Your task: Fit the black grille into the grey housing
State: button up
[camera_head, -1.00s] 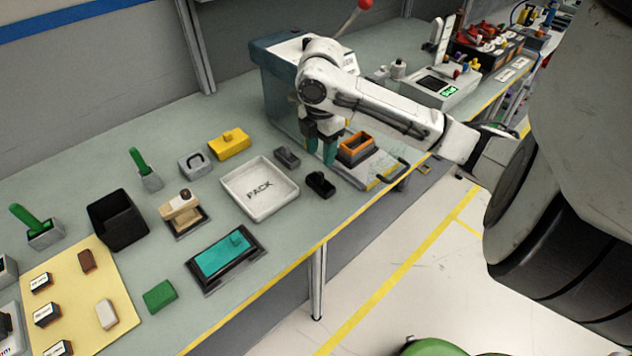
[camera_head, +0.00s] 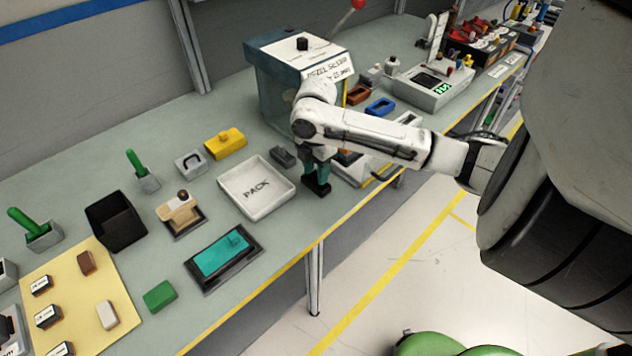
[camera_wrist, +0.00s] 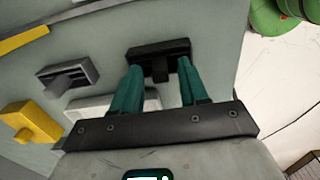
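The black grille (camera_wrist: 158,47), a dark block with a raised grip, lies on the bench in the wrist view. My gripper (camera_wrist: 160,66) is open above it, its two teal fingers apart on either side of the raised grip, with a visible gap. In the head view my gripper (camera_head: 317,176) is low over the bench right of the PACK tray, and the grille (camera_head: 322,191) is mostly hidden under it. A pale grey fixture (camera_head: 347,176) behind my gripper is partly hidden by my arm; I cannot tell for sure that it is the grey housing.
The white PACK tray (camera_head: 285,198) stands close left of my gripper. A dark grey part (camera_head: 283,156) and a yellow block (camera_head: 226,142) lie behind it. A large teal-sided machine (camera_head: 277,95) stands at the back. The bench's front edge is close by.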

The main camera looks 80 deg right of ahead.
grip_shut()
jog(key=shift+r, duration=0.1)
dwell(0.5)
jog(key=shift+r, duration=0.5)
jog(key=s+a+r+b, duration=0.3)
jog(key=s+a+r, duration=0.1)
jog(key=s+r, duration=0.7)
jog(key=shift+s+a+r, duration=0.2)
jog(key=shift+s+r, duration=0.2)
jog(key=shift+s, duration=0.75)
